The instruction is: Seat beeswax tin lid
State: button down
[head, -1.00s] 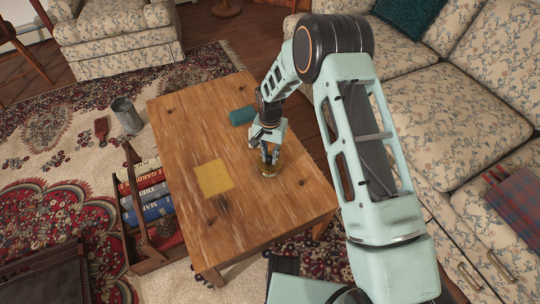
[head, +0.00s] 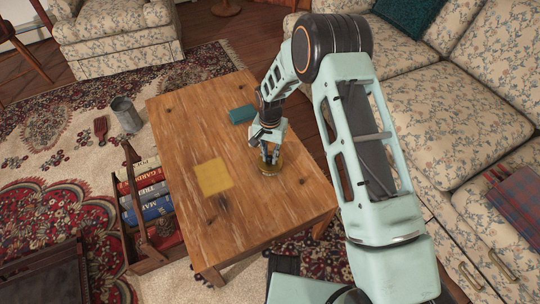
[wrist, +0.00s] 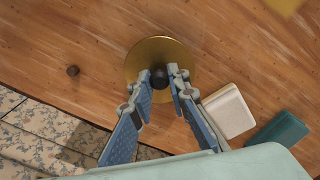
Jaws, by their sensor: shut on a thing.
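The beeswax tin lid (wrist: 148,52) is a round brass-gold disc with a dark knob (wrist: 159,76) at its middle, seen from above in the wrist view. My gripper (wrist: 161,84) has its two blue-padded fingers on either side of the knob and is shut on it. In the head view my gripper (head: 270,157) points down over the right part of the wooden table, with gold metal (head: 269,170) just beneath the fingers. The tin's body is mostly hidden under the lid, and I cannot tell whether the lid rests flush on it.
On the table (head: 180,125) lie a flat yellow square (head: 213,178) and a teal block (head: 241,115). The wrist view also shows a beige block (wrist: 229,111) beside the teal one. A sofa (head: 440,105) stands to the right. The table's near end is clear.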

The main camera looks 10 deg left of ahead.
jog(key=c, duration=1.8)
grip_release()
jog(key=shift+o, duration=0.2)
jog(key=shift+r+p, duration=2)
jog(key=shift+r, duration=1.55)
